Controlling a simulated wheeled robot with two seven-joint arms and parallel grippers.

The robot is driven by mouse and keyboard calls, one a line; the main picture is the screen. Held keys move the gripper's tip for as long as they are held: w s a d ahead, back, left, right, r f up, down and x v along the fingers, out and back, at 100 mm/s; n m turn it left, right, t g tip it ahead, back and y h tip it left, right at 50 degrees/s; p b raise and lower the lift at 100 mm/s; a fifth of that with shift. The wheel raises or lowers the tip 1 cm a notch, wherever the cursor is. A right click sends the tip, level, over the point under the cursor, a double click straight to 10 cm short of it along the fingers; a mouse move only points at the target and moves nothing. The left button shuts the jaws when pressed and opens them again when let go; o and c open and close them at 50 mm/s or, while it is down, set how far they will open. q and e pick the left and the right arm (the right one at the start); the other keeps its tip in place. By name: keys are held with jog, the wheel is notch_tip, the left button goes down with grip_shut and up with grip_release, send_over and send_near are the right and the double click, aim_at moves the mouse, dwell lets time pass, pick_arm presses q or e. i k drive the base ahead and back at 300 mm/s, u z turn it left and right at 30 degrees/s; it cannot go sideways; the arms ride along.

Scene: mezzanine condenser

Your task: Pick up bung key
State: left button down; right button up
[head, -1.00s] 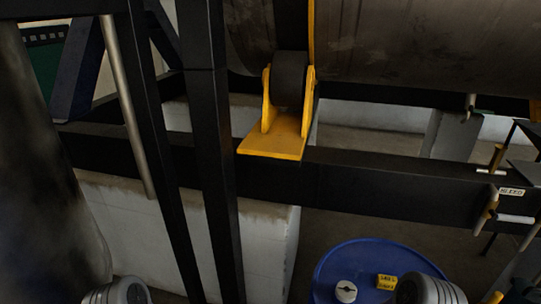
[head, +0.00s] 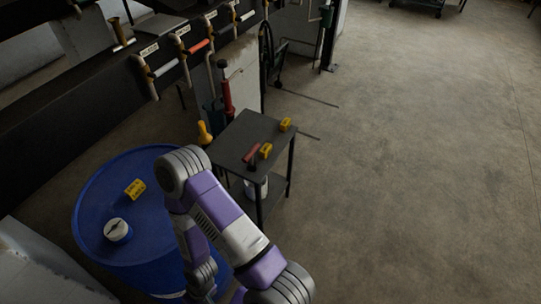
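I cannot tell for sure which item is the bung key. A small dark tool with a red part (head: 251,154) lies on the dark side table (head: 236,132), beside a yellow block (head: 266,151). The blue drum (head: 92,190) at lower left carries a white round cap (head: 117,229) with a dark mark on top, and a yellow labelled block (head: 135,189). My purple and grey arm reaches across the drum's right side, between drum and table. Neither gripper's fingers show in the head view.
Another yellow block (head: 286,125) sits at the table's far corner. A white container (head: 257,187) stands on its lower shelf. A black beam (head: 80,95) with several valve handles, one red (head: 198,46), runs along the upper left. Open concrete floor (head: 420,170) fills the right.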

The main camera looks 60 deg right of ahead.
aim_at(249, 156)
jog(key=z, duration=2)
jog(key=k, duration=0.5)
jog(key=u, duration=0.45)
jog(key=i, duration=0.4)
jog(key=z, duration=1)
